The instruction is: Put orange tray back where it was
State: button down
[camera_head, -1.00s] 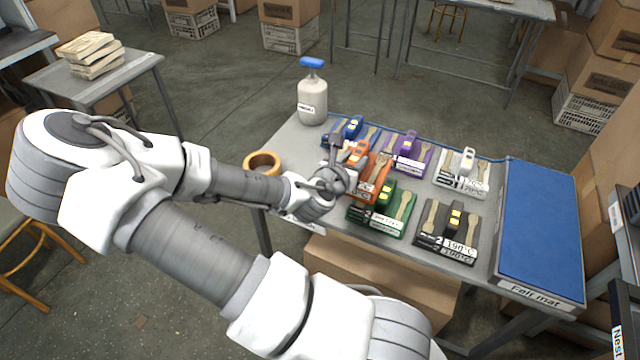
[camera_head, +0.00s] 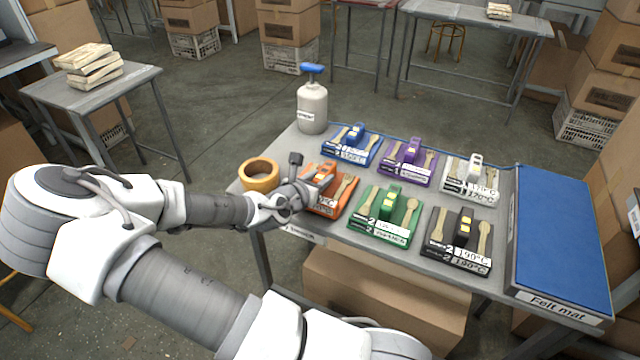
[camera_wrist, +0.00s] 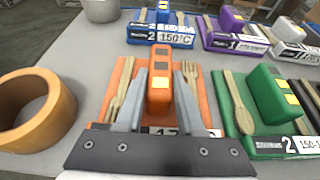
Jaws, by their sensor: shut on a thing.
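The orange tray (camera_head: 345,193) is at the front left of the table's tray group, left of the green tray (camera_head: 362,231) and in front of the blue tray (camera_head: 336,158). It carries wooden cutlery on both sides of a raised orange block. My gripper (camera_wrist: 159,98) is shut on this block, one finger on each side, as the wrist view shows. In that view the orange tray (camera_wrist: 207,112) looks level and apart from the green tray. Whether its underside touches the table cannot be told. Its front label is mostly hidden by my gripper.
A roll of orange tape (camera_head: 259,176) stands close left of my gripper. Purple (camera_head: 389,174), white (camera_head: 455,193) and black (camera_head: 436,247) trays lie to the right, then a blue felt mat (camera_head: 560,240). A bottle with a blue top (camera_head: 312,108) stands behind.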

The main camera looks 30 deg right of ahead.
jog(key=shift+f, duration=0.35)
jog(key=shift+f, duration=0.1)
jog(key=c, duration=0.5)
grip_release()
